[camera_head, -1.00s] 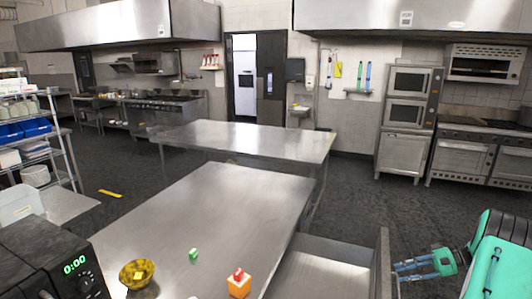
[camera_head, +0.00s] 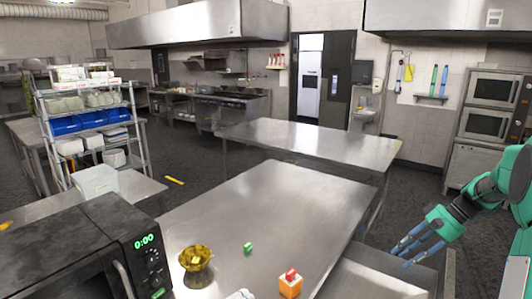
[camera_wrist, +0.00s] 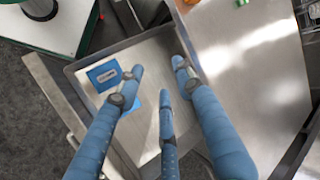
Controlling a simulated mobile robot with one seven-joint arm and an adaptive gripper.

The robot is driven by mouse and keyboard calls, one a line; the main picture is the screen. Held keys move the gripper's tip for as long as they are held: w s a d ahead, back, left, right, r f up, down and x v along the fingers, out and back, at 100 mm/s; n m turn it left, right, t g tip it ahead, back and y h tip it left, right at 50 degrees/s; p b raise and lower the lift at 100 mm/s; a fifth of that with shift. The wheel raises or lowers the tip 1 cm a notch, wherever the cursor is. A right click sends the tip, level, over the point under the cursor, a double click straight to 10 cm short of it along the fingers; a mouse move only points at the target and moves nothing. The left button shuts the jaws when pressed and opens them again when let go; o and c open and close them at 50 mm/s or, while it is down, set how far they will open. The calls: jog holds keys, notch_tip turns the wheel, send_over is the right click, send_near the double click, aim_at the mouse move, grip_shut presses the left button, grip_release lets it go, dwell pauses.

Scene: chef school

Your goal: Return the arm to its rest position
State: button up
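My gripper (camera_head: 412,243) is at the right side of the head view, above the metal surface beside the front steel table. Its blue fingers point down and to the left. In the wrist view my gripper (camera_wrist: 158,80) has three blue fingers spread apart with nothing held between them. Below the fingers is a shallow metal basin or tray (camera_wrist: 150,52) with a blue labelled item (camera_wrist: 104,74) in it. My green arm enters from the right edge of the head view.
The front table (camera_head: 265,210) holds a yellow patterned bowl (camera_head: 187,261) with a yellow cube, a green cube (camera_head: 248,248), and an orange block (camera_head: 290,287) with a red piece on top. A microwave (camera_head: 70,250) stands at left. A second table (camera_head: 310,142) is behind.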

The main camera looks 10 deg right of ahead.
jog(key=s+a+r+n+h, duration=0.1)
jog(key=s+a+r, duration=0.2)
jog(key=a, duration=0.4)
jog(key=s+a+r+h, duration=0.2)
jog(key=s+a+r, duration=0.15)
jog(key=a, duration=0.35)
jog(key=s+a+r+n+h, duration=0.1)
jog(key=s+a+r, duration=0.15)
jog(key=a, duration=0.45)
jog(key=s+a+r+n+t+h, duration=0.1)
jog(key=s+a+n+t+h, duration=0.2)
jog(key=s+a, duration=0.9)
jog(key=s, duration=0.4)
jog(key=shift+s+a+r+t, duration=0.2)
jog(key=shift+a+r+t, duration=0.05)
jog(key=shift+t, duration=0.05)
jog(key=shift+o, duration=0.5)
